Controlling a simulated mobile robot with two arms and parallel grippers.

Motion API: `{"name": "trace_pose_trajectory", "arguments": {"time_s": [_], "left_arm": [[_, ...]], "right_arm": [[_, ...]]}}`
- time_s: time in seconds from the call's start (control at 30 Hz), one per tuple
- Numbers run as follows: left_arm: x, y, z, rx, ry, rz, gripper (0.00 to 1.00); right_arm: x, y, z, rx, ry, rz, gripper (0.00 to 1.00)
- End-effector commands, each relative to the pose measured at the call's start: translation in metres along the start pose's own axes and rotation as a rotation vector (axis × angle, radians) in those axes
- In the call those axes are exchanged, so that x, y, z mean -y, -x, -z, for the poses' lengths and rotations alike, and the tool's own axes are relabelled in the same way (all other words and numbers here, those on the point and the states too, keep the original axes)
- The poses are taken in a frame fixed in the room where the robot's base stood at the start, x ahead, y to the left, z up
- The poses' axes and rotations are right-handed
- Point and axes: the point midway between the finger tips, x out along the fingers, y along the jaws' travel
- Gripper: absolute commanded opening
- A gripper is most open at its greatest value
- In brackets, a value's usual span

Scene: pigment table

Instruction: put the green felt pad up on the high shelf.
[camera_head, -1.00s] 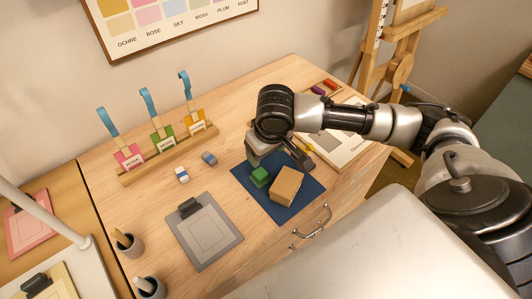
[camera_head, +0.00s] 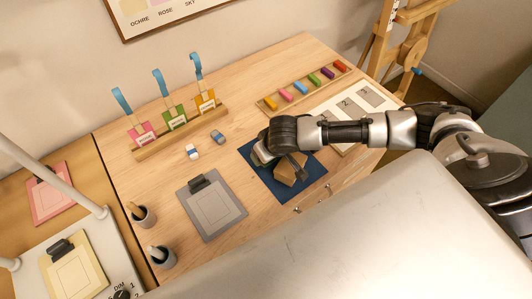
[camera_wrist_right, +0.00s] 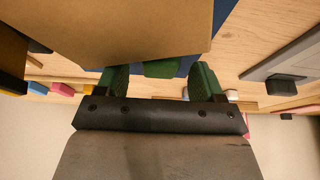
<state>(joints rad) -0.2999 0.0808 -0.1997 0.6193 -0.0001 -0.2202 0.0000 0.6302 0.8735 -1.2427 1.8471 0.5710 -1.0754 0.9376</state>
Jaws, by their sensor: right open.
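The green felt pad shows in the right wrist view as a small green piece (camera_wrist_right: 160,68) between my right fingertips, partly covered by the tan block (camera_wrist_right: 110,28). In the head view the pad is hidden behind my right gripper (camera_head: 279,160). The right gripper is low over the blue mat (camera_head: 312,190), beside the tan block (camera_head: 287,172), with its dark green fingers open on either side of the pad. I cannot tell whether they touch it. My left gripper and the high shelf are not in view.
A grey clipboard (camera_head: 211,209) lies left of the mat. A wooden rack (camera_head: 181,132) with blue-handled tools stands behind, with two small blocks in front. Two cups stand front left.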

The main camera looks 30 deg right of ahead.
Motion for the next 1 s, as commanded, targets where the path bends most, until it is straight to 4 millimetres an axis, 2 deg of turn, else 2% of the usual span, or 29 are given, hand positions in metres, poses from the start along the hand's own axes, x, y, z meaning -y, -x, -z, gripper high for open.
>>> {"name": "trace_pose_trajectory", "arguments": {"time_s": [0.1,0.3,0.7,1.0], "left_arm": [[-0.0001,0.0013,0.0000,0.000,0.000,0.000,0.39],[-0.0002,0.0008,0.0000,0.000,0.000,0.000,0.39],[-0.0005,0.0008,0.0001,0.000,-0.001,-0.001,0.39],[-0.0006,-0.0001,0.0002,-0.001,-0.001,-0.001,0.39]], "right_arm": [[0.0005,-0.0076,-0.0001,-0.001,0.001,0.001,0.68],[0.0002,-0.0084,-0.0005,0.000,0.002,0.001,0.68],[0.0002,-0.0083,-0.0007,0.001,0.001,0.001,0.11],[0.0001,-0.0064,0.0000,0.001,0.001,0.000,0.11]]}}
